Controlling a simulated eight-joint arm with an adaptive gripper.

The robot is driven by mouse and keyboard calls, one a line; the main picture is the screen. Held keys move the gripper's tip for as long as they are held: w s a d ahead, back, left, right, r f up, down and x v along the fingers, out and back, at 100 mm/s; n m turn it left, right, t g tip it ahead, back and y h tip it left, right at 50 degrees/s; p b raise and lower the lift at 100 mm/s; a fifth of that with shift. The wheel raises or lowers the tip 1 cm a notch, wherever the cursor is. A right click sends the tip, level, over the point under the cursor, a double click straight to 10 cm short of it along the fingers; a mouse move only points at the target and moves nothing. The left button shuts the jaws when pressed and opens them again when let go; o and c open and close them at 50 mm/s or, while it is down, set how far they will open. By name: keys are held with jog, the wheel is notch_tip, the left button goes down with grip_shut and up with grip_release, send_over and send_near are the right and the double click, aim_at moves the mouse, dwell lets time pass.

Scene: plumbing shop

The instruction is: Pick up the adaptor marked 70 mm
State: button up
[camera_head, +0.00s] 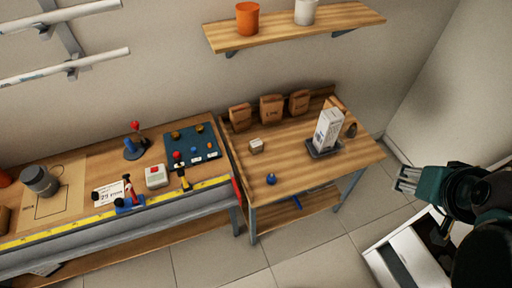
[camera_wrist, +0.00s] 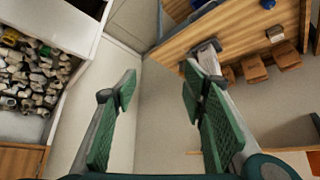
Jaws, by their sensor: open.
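No marking of 70 mm can be read in either view, so I cannot tell which piece is that adaptor. A grey cylindrical fitting (camera_head: 40,180) stands upright on the left bench, near a drawn outline. In the wrist view, many small mixed fittings (camera_wrist: 30,80) lie heaped in a white-walled container at the left; their markings are too small to read. My gripper (camera_head: 404,180) is at the right of the head view, off the right bench's edge and far from the grey fitting. In the wrist view its green-padded fingers (camera_wrist: 160,88) are wide apart with nothing between them.
The left bench carries a yellow measuring strip (camera_head: 90,220), a "25" card (camera_head: 110,192), a blue-green board (camera_head: 192,146) and small tools. The right bench (camera_head: 295,175) holds cardboard boxes (camera_head: 271,107) and a tall white carton (camera_head: 328,130). A white cabinet (camera_head: 410,258) stands below my gripper.

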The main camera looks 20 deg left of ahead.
jog(key=shift+w+a, duration=0.1)
jog(key=w+a+f+m+g+y+b, duration=0.1)
jog(key=w+a+m+g+b, duration=0.15)
jog(key=w+a, duration=0.85)
jog(key=m+g+h+b, duration=0.1)
jog(key=m+g+b, duration=0.4)
jog(key=m+b, duration=0.1)
send_over(256, 143)
notch_tip(256, 143, down, 31)
jog(key=shift+w+d+r, duration=0.1)
jog(key=shift+a+f, duration=0.2)
